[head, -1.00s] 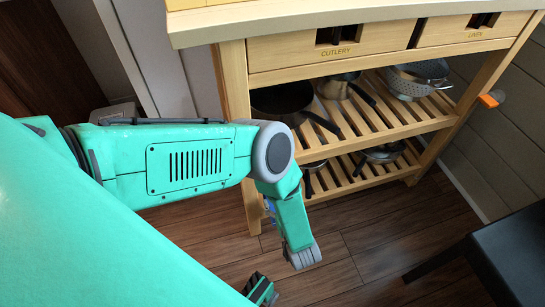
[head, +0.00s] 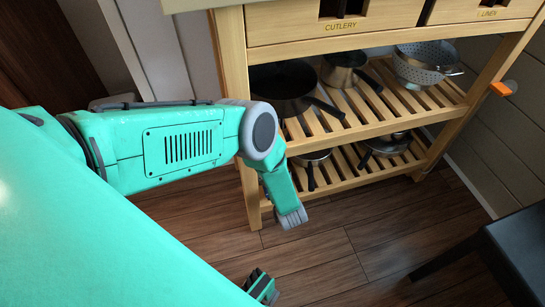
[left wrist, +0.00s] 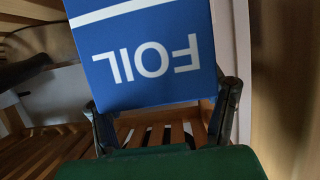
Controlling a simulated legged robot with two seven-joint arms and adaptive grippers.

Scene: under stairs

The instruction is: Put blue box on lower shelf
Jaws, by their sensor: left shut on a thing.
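The blue box (left wrist: 150,55), marked FOIL in white upside-down lettering, fills the upper middle of the left wrist view. My left gripper (left wrist: 160,98) is shut on it, with a dark finger at each side. Wooden slats (left wrist: 155,132) show close behind the box. In the head view my left arm reaches down beside the left leg of the wooden unit; the gripper and box are hidden there. The lower shelf (head: 350,172) is slatted, with its left end partly behind my arm.
The upper slatted shelf (head: 400,122) holds a black pan (head: 285,90), a saucepan (head: 343,72) and a colander (head: 423,65). A pan (head: 312,157) and a pot (head: 388,145) occupy the lower shelf. A black seat (head: 520,250) stands at right. Open floor lies in front.

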